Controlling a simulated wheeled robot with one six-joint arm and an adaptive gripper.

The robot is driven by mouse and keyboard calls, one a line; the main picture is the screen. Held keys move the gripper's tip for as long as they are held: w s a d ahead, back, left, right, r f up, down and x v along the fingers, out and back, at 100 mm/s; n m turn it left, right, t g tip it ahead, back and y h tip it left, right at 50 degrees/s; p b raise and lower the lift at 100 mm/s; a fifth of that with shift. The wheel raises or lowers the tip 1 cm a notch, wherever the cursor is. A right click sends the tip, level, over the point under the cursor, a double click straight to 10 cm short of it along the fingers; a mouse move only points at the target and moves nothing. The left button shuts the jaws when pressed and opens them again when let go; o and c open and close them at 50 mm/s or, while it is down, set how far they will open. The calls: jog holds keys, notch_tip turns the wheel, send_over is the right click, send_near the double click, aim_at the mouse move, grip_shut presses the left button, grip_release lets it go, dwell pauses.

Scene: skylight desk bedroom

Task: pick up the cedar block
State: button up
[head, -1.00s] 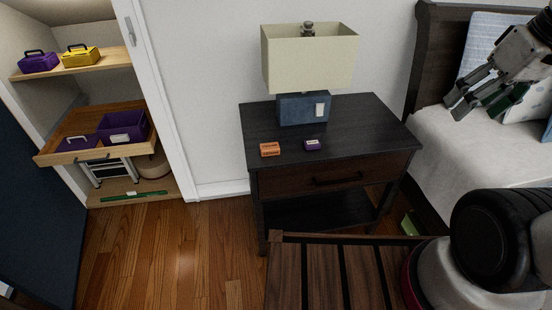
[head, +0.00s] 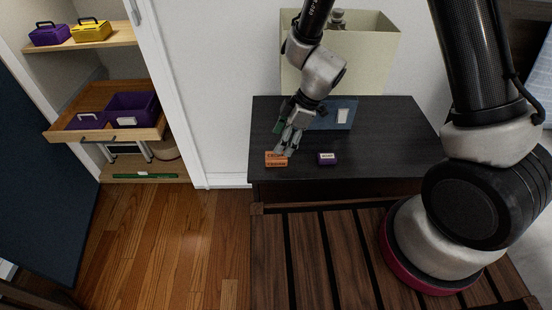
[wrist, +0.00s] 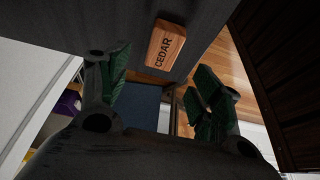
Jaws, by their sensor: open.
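The cedar block (head: 276,159) is a small orange-brown block lying on the dark nightstand (head: 390,135), near its front left edge. In the wrist view the block (wrist: 165,45) shows its "CEDAR" lettering and lies beyond the fingertips, toward the top of the picture. My gripper (head: 285,150) is over the nightstand, just above and behind the block in the head view. In the wrist view its green-padded fingers (wrist: 158,80) are spread with nothing between them. The exact height of the fingertips over the block is hard to tell.
A slatted wooden bench (head: 275,245) stands in front of the nightstand. An open drawer with a purple bin (head: 132,108) is in the closet at left.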

aim_at(277, 156)
jog(key=x, duration=0.6)
jog(key=shift+d+f, duration=0.25)
jog(key=shift+f, duration=0.2)
jog(key=shift+s, duration=0.1)
jog(key=c, duration=1)
